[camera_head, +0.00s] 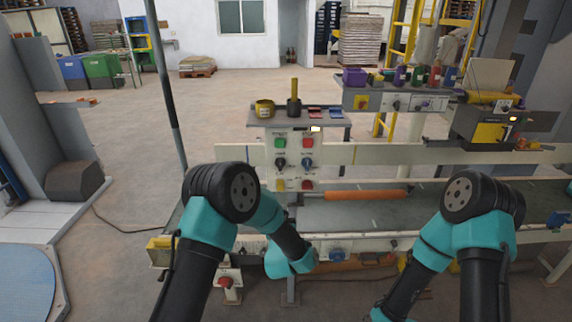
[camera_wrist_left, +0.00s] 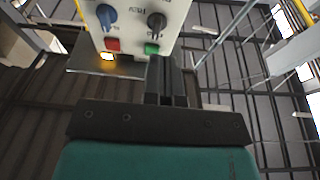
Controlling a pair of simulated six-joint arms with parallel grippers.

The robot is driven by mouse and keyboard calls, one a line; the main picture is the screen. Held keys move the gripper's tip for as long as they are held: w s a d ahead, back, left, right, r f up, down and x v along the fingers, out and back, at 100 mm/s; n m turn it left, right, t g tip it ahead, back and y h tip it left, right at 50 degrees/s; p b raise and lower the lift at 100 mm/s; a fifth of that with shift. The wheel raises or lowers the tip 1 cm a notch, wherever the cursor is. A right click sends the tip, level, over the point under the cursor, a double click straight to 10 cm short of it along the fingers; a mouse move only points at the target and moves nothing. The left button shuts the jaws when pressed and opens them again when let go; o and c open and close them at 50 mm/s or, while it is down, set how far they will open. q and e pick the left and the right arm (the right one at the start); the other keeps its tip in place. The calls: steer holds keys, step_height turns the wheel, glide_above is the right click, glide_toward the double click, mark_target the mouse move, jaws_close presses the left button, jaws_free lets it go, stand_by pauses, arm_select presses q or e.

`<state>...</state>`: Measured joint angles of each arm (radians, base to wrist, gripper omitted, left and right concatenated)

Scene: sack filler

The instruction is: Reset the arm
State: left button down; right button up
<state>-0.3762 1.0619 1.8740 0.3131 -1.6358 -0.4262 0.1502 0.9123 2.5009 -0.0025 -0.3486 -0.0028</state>
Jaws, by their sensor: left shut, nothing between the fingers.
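My left gripper (camera_wrist_left: 168,62) shows in the left wrist view with its dark fingers closed together and nothing between them. In the head view my left arm bends at the elbow and its lower part hangs in front of the machine; the fingers cannot be made out there. The control panel (camera_head: 294,152) has a green button (camera_head: 280,143), a red button (camera_head: 308,143) and two knobs. In the wrist view the panel (camera_wrist_left: 128,32) appears upside down above the fingertips, with the green button (camera_wrist_left: 152,49) closest to them; contact cannot be told. My right arm folds down at the right; its gripper is out of view.
A shelf (camera_head: 398,102) with several coloured containers stands right of the panel. A yellow and black unit (camera_head: 484,126) is at the far right. An orange roller (camera_head: 366,195) lies across the machine below the panel. Open floor (camera_head: 120,130) lies to the left.

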arm_select(q)
steer(key=s+a+f+g+h, duration=0.2)
steer(key=s+a+f+g, duration=0.35)
steer(key=f, duration=0.35)
steer(key=s+a+f+g+h, duration=0.1)
steer(key=s+a+f+g, duration=0.45)
steer(key=f, duration=0.35)
steer(key=s+a+f+g, duration=0.2)
steer(key=s+g, duration=0.1)
steer(key=s, duration=0.5)
steer(key=s+a+f+g+h, duration=0.1)
steer(key=s+a+f+g, duration=0.1)
steer(key=s, duration=0.6)
steer(key=s+a+f+n+g, duration=0.1)
steer(key=s+a+f+g, duration=0.2)
steer(key=s, duration=0.5)
steer(key=shift+a+g+h, duration=0.3)
steer(key=shift+a+g, duration=0.05)
steer(key=shift+g, duration=0.25)
